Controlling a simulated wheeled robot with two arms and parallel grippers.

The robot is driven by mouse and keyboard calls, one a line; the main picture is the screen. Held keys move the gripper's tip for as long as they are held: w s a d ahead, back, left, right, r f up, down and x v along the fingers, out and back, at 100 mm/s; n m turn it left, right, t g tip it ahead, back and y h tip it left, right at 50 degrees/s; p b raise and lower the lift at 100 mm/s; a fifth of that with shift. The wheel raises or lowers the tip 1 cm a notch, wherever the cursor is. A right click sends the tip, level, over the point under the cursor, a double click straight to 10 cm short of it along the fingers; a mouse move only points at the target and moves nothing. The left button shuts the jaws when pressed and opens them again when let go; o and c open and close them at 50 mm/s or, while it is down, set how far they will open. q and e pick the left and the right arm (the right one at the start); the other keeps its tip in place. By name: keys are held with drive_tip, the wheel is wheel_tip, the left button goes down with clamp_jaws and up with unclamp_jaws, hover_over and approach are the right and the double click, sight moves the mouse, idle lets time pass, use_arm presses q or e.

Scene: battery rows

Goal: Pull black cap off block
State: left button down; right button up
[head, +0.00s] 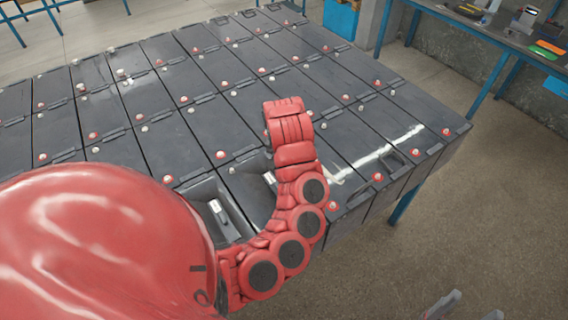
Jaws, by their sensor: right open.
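Rows of dark battery blocks (215,125) with red and white terminal knobs fill the left and middle of the head view. Two near blocks show open recesses, each with a small pale piece: one piece (218,208) in the left recess and one piece (270,179) in the right. I cannot pick out a separate black cap against the dark blocks. My right gripper (467,311) shows only as two grey fingertips at the bottom right edge. They are apart, over the floor, clear of the blocks, with nothing seen between them. My left gripper is not seen.
Large red shapes cover the lower left and part of the near rows. A white streak (375,156) crosses blocks at the right. A workbench (500,32) with items stands at the back right. Bare floor (460,210) lies right of the rows.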

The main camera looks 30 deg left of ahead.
use_arm(q)
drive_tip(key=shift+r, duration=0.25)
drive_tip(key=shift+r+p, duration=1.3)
drive_tip(key=shift+p, duration=0.45)
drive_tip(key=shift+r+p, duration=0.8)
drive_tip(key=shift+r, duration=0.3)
